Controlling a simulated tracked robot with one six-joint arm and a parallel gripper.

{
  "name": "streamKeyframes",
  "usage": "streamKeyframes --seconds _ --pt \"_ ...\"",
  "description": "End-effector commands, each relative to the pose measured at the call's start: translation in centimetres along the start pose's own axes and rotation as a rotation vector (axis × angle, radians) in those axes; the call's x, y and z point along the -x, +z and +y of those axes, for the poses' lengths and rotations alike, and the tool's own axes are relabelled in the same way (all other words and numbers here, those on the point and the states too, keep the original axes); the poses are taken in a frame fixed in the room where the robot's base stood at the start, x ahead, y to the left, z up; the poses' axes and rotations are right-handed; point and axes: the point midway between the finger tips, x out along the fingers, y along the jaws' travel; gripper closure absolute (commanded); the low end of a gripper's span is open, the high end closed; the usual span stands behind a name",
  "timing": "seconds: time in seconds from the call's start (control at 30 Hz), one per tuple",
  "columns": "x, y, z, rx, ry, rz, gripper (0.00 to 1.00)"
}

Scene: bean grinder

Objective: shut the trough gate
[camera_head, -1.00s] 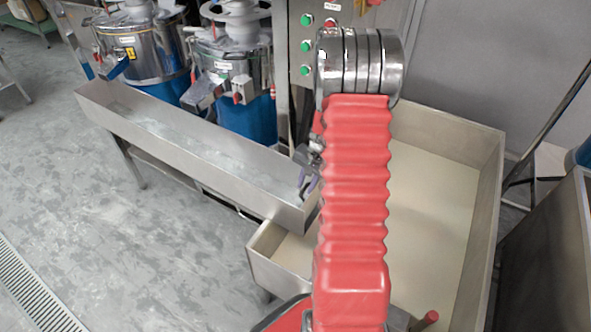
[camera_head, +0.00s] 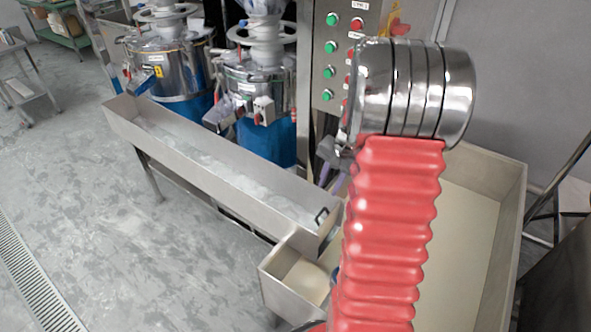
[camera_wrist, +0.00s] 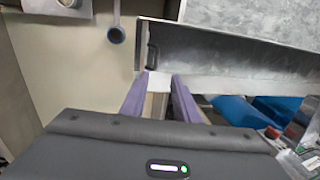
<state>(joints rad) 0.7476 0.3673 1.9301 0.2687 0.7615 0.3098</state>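The long steel trough (camera_head: 215,165) runs from the upper left to its near right end in the head view. A dark handle (camera_head: 321,216) marks the gate at that end. In the wrist view the handle (camera_wrist: 152,53) sits by the pale gate edge (camera_wrist: 141,45), at the left end of the trough (camera_wrist: 230,52). The gate appears to stand across the trough end; I cannot tell whether it is fully shut. My gripper (camera_wrist: 158,88) has its two purple fingers apart, just below the handle in the picture. No held object shows. In the head view my arm mostly hides the gripper.
A small steel box (camera_head: 300,280) sits below the trough end, joined to a large pale-bottomed tank (camera_head: 470,225) at right. Two grinders (camera_head: 255,90) and a button panel (camera_head: 338,60) stand behind the trough. Open floor (camera_head: 110,230) lies at left.

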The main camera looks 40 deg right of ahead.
Motion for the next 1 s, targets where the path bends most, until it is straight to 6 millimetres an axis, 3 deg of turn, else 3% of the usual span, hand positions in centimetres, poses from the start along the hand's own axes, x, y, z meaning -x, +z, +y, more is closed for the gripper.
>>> streamKeyframes --seconds 0.43,1.0 --pt "6.4 0.0 0.0 0.0 -0.001 0.003 0.72" --pt "10.0 6.4 -3.6 0.21 -0.006 0.043 0.72"
